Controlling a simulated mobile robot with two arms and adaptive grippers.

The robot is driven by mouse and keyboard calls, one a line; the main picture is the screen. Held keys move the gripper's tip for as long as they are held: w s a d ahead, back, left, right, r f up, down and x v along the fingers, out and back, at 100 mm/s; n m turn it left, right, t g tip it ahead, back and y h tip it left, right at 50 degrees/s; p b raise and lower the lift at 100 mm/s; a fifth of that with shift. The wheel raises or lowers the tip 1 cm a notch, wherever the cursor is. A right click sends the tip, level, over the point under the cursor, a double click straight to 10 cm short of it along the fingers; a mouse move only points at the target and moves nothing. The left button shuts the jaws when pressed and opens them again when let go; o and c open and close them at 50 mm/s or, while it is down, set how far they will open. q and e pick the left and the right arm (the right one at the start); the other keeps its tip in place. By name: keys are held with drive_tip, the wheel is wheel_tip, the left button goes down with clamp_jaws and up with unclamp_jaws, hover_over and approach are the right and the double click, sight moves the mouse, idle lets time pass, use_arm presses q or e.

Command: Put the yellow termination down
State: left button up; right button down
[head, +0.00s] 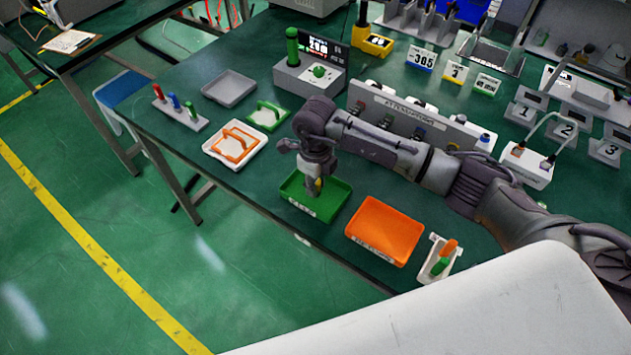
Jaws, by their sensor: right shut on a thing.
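My right gripper (313,172) reaches in from the right and points down over the green tray (335,205). It is shut on a small, partly hidden piece, the yellow termination (313,187), of which only a little yellowish surface shows below the fingers. I cannot tell whether the piece touches the tray floor. The green tray has a white label on its front edge, and its visible floor looks bare. My left gripper is not in view.
An orange tray (384,231) stands right of the green tray. A long grey panel (400,113) stands behind my arm. The table's front edge is close.

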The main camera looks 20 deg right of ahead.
drive_tip(key=shift+f, duration=0.3)
drive_tip(key=shift+s+f+b, duration=0.25)
drive_tip(key=shift+f+b, duration=0.05)
drive_tip(key=shift+b, duration=0.2)
drive_tip(key=c, duration=1.2)
unclamp_jaws()
drive_tip(key=shift+c, duration=0.2)
drive_tip(key=o, duration=0.3)
drive_tip(key=shift+w+f, duration=0.15)
drive_tip(key=shift+w, duration=0.1)
drive_tip(key=shift+r+p, duration=0.4)
drive_tip(key=shift+r, duration=0.15)
drive_tip(key=shift+r+p, duration=0.5)
wheel_tip(320, 180, up, 11)
drive_tip(key=b, duration=0.2)
drive_tip(key=shift+f+b, duration=0.2)
drive_tip(key=shift+b, duration=0.2)
drive_tip(key=shift+r, duration=0.45)
